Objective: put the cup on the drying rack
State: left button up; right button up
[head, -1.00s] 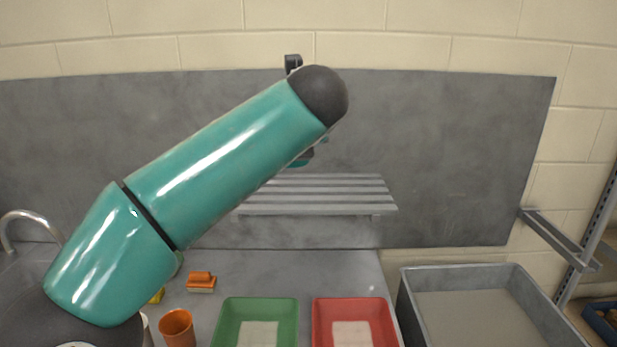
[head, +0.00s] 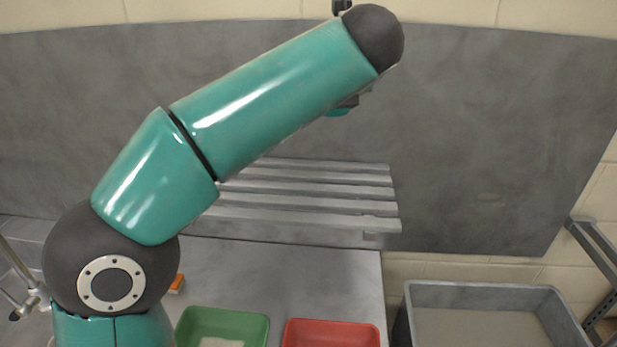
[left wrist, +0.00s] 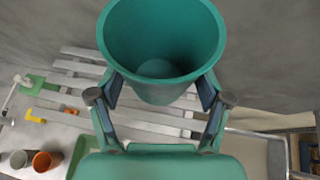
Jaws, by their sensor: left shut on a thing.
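A teal cup (left wrist: 165,45) fills the top of the left wrist view, its open mouth towards the camera. My left gripper (left wrist: 160,92) is shut on it, one finger at each side. The grey slatted drying rack (head: 300,206) is fixed to the wall panel in the head view. It also shows behind and below the cup in the left wrist view (left wrist: 88,68). In the head view my left arm covers part of the rack and most of the gripper; the gap between cup and rack is hard to judge. My right gripper is not in view.
Below the rack, the counter holds a green tray (head: 252,325), a red tray (head: 330,335) and an orange-topped brush (head: 177,283). A grey tub (head: 480,293) stands right. An orange cup (left wrist: 42,161) and a pale cup (left wrist: 18,158) stand at lower left.

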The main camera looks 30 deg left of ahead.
pick_arm(q)
notch_tip(320, 180, down, 15)
jog(key=b, duration=0.3)
jog(key=shift+a, duration=0.15)
jog(key=shift+s+f, duration=0.1)
jog(key=shift+f, duration=2.1)
jog(key=shift+s, duration=0.1)
jog(key=shift+f+b, duration=0.2)
jog(key=shift+b, duration=0.15)
jog(key=o, duration=1.2)
jog(key=shift+r, duration=0.1)
jog(key=shift+r, duration=0.1)
